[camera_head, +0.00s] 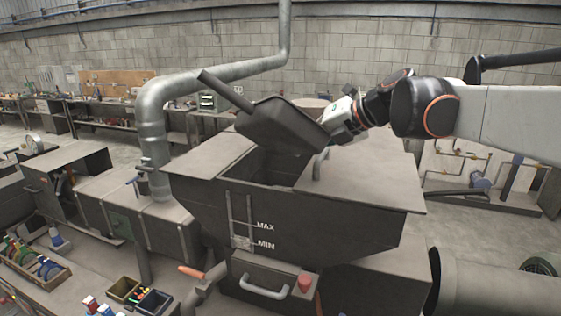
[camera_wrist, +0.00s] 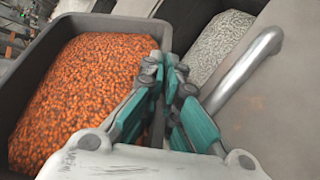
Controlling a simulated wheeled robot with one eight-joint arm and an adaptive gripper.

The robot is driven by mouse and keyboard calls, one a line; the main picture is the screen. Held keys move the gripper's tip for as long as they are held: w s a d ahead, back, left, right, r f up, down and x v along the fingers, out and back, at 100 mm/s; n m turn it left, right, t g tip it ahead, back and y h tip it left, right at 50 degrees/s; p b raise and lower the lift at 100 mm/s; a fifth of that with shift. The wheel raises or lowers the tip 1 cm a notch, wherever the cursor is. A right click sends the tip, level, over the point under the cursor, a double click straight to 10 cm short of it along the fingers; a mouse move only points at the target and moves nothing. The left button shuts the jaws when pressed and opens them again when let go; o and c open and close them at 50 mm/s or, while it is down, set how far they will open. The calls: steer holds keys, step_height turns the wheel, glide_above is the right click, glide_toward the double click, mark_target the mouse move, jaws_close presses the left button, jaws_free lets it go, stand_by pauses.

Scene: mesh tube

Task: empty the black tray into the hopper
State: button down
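The black tray (camera_head: 280,128) is held above the hopper (camera_head: 320,222) in the head view, leaning, with its outer side towards the camera and a bar sticking up at the left. In the wrist view the tray (camera_wrist: 166,30) holds many orange pellets (camera_wrist: 85,90). My gripper (camera_head: 330,125) is at the tray's right end; in the wrist view its green-sided fingers (camera_wrist: 165,70) are closed on the tray's wall. The hopper's opening (camera_head: 270,165) is below the tray. Pale pellets (camera_wrist: 222,42) show inside it in the wrist view. The tray's contents are hidden in the head view.
A curved metal handle (camera_wrist: 245,68) stands on the hopper's flat top beside the opening. A thick grey pipe (camera_head: 152,125) rises at the left of the hopper. Small bins (camera_head: 152,302) and bottles sit on the bench at lower left.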

steer(key=shift+w+d+f+m+g+y+b, duration=0.25)
steer(key=shift+f+m+g+y+b, duration=0.15)
steer(key=shift+f+m+g, duration=0.1)
stand_by(1.9)
steer(key=shift+w+d+r+m+g+y, duration=0.35)
steer(key=shift+w+r+m+g+y, duration=0.2)
steer(key=shift+m+g, duration=0.35)
stand_by(1.5)
steer(key=shift+w+d+y, duration=0.25)
steer(key=shift+w+y, duration=0.05)
steer(key=shift+y, duration=0.05)
steer(key=shift+w+d+m, duration=0.15)
steer(key=shift+w+m, duration=0.15)
steer(key=shift+m, duration=0.1)
steer(key=shift+w+d+r+g, duration=0.1)
steer(key=shift+d+g, duration=0.05)
steer(key=shift+g, duration=0.25)
steer(key=shift+w+d+m+y, duration=0.1)
steer(key=shift+w+m+y, duration=0.1)
steer(key=shift+m+y, duration=0.15)
steer(key=shift+y, duration=0.25)
steer(key=shift+w+d, duration=0.1)
steer(key=shift+w, duration=0.05)
steer(key=shift+w+d+m+g+y+b, duration=0.3)
steer(key=shift+m+g+y+b, duration=0.1)
steer(key=shift+m+g+b, duration=0.3)
